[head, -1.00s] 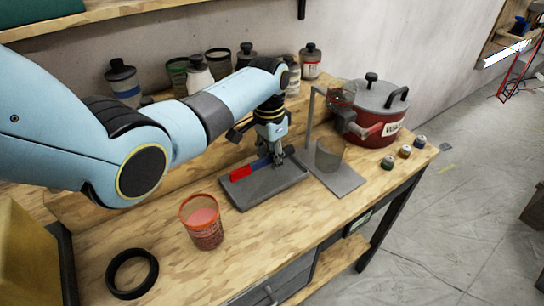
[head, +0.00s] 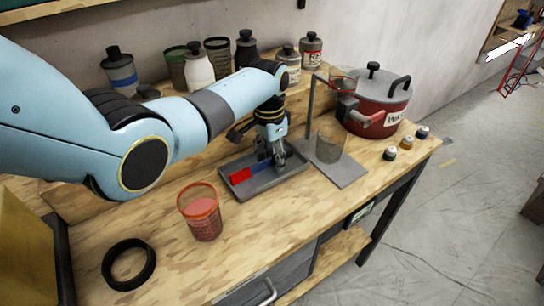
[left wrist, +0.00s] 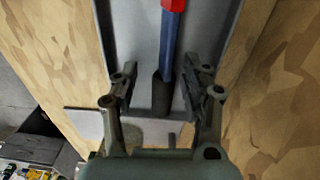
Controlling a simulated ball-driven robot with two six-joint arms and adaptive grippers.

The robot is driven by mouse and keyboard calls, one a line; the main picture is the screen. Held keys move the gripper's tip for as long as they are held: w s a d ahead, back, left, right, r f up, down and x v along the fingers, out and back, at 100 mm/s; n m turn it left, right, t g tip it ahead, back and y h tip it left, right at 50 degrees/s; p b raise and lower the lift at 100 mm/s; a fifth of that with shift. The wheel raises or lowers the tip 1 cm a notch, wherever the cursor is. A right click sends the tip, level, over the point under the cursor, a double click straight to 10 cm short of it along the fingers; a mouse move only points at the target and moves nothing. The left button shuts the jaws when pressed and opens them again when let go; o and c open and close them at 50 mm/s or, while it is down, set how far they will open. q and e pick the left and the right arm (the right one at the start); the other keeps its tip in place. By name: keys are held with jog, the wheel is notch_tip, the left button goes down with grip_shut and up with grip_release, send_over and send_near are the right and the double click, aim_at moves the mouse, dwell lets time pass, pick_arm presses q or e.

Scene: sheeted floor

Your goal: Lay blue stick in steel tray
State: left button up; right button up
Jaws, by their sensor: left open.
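The blue stick (head: 262,166) has a red end and lies in the grey steel tray (head: 236,196) on the wooden bench. In the left wrist view the stick (left wrist: 169,45) runs lengthwise along the tray (left wrist: 130,25), its dark end between my fingers. My left gripper (head: 271,160) is low over the tray, fingers spread on both sides of the stick; in the left wrist view the gripper (left wrist: 158,85) shows gaps beside the stick. The fingers hide part of the stick in the head view. My right gripper is not seen.
A red beaker (head: 201,214) stands in front of the tray, a black ring (head: 129,264) at front left. To the right are a stand (head: 348,176) with a glass beaker (head: 331,144), a red pot (head: 378,112) and small jars (head: 405,143). Bottles (head: 199,70) line the back.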

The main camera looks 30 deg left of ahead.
pick_arm(q)
notch_tip(320, 180, up, 12)
jog(key=shift+a, duration=0.25)
dwell(0.3)
dwell(0.4)
